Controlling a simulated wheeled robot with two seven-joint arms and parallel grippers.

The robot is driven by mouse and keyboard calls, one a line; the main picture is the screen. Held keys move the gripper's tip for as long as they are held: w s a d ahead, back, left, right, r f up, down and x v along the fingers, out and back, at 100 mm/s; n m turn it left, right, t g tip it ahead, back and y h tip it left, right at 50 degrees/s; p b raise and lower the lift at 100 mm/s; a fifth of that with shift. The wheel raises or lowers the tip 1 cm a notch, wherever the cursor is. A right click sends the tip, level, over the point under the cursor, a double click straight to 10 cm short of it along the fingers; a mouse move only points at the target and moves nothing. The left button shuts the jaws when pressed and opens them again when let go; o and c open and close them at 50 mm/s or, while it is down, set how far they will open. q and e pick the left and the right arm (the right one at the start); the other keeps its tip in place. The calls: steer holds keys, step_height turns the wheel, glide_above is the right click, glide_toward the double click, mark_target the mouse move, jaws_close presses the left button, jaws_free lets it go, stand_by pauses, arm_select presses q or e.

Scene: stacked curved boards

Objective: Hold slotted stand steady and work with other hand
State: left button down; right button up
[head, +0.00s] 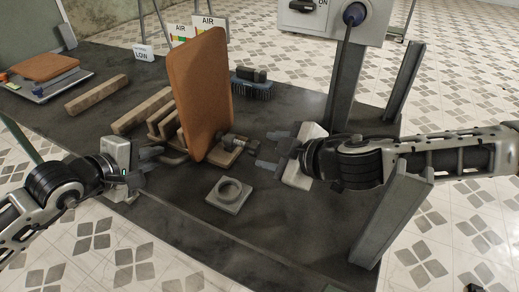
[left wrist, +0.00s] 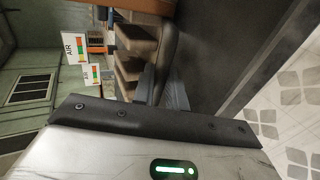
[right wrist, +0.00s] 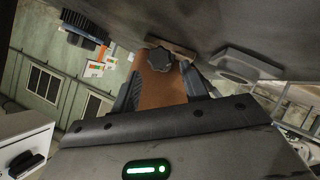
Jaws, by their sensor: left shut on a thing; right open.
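The wooden slotted stand (head: 158,122) sits on the dark table, with a brown curved board (head: 200,95) standing upright at its right part. My right gripper (head: 272,150) is open, to the right of a clamp with a dark knob (head: 230,141) at the stand's right end. In the right wrist view the knob (right wrist: 161,59) lies ahead of the parted fingers, with the board behind it. The board hides part of the stand.
A grey block with a round ring (head: 229,193) lies in front of the stand. A brush (head: 252,85) lies behind. A wooden bar (head: 96,95) and another brown board on a tray (head: 48,68) are at left. A grey post with a machine box (head: 330,20) rises behind right.

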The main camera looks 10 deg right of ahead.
mark_target(258, 148)
steer(key=shift+x, duration=2.1)
steer(key=c, duration=0.7)
